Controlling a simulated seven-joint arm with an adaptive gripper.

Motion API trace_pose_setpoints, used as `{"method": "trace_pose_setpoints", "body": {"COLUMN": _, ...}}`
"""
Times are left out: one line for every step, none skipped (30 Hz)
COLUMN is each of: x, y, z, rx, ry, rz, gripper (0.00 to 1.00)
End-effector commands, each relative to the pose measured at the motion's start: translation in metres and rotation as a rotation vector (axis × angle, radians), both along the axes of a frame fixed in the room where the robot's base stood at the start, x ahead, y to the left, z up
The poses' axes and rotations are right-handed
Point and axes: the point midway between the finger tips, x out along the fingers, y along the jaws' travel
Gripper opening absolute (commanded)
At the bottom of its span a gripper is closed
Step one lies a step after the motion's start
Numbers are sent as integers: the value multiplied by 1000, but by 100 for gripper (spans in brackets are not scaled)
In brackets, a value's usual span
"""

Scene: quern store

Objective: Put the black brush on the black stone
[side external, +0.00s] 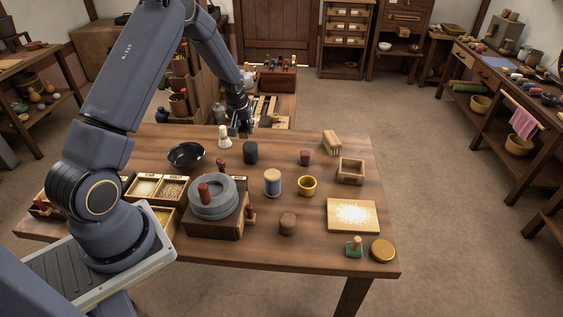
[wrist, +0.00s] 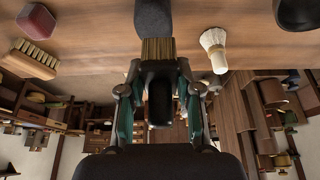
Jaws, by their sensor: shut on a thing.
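My gripper (side external: 240,124) is above the far edge of the table, just behind the black stone (side external: 250,152). In the wrist view my gripper (wrist: 158,78) is shut on the black brush (wrist: 160,103), its dark handle between the teal-padded fingers. The brush's tan bristles (wrist: 158,50) point towards the black stone, which shows at the top edge of the wrist view (wrist: 153,16). The bristles border the stone in that picture, but I cannot tell whether they touch. In the side view the arm and gripper mostly hide the brush.
A pale-bristled brush (side external: 224,138) stands left of the stone, with a dark bowl (side external: 187,155) beyond it. A wooden brush (side external: 331,142) and dark red block (side external: 305,157) lie right.

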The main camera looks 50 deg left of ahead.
Motion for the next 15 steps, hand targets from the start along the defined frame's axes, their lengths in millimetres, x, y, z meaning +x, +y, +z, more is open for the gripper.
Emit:
{"method": "trace_pose_setpoints", "body": {"x": 6, "y": 3, "z": -9, "rx": -1, "ry": 1, "rz": 0, "gripper": 0}}
{"method": "trace_pose_setpoints", "body": {"x": 9, "y": 5, "z": -12, "rx": 1, "ry": -1, "rz": 0, "gripper": 0}}
{"method": "trace_pose_setpoints", "body": {"x": 12, "y": 6, "z": -16, "rx": 1, "ry": 0, "rz": -1, "gripper": 0}}
{"method": "trace_pose_setpoints", "body": {"x": 14, "y": 7, "z": -18, "rx": 0, "ry": -1, "rz": 0, "gripper": 0}}
{"method": "trace_pose_setpoints", "body": {"x": 15, "y": 8, "z": -20, "rx": 0, "ry": -1, "rz": 0, "gripper": 0}}
{"method": "trace_pose_setpoints", "body": {"x": 17, "y": 8, "z": -22, "rx": 0, "ry": -1, "rz": 0, "gripper": 0}}
{"method": "trace_pose_setpoints", "body": {"x": 18, "y": 9, "z": -23, "rx": 0, "ry": -1, "rz": 0, "gripper": 0}}
{"method": "trace_pose_setpoints", "body": {"x": 19, "y": 9, "z": -24, "rx": 0, "ry": -1, "rz": 0, "gripper": 0}}
{"method": "trace_pose_setpoints", "body": {"x": 20, "y": 10, "z": -27, "rx": 0, "ry": -1, "rz": 0, "gripper": 0}}
{"method": "trace_pose_setpoints", "body": {"x": 22, "y": 11, "z": -30, "rx": 0, "ry": -1, "rz": 0, "gripper": 0}}
{"method": "trace_pose_setpoints", "body": {"x": 22, "y": 11, "z": -34, "rx": -1, "ry": 1, "rz": 0, "gripper": 0}}
{"method": "trace_pose_setpoints", "body": {"x": 22, "y": 10, "z": -41, "rx": -1, "ry": 1, "rz": 0, "gripper": 0}}
{"method": "trace_pose_setpoints", "body": {"x": 21, "y": 10, "z": -46, "rx": -1, "ry": 3, "rz": 0, "gripper": 0}}
{"method": "trace_pose_setpoints", "body": {"x": 21, "y": 10, "z": -51, "rx": 0, "ry": 2, "rz": -1, "gripper": 0}}
{"method": "trace_pose_setpoints", "body": {"x": 22, "y": 10, "z": -56, "rx": 0, "ry": 1, "rz": -2, "gripper": 0}}
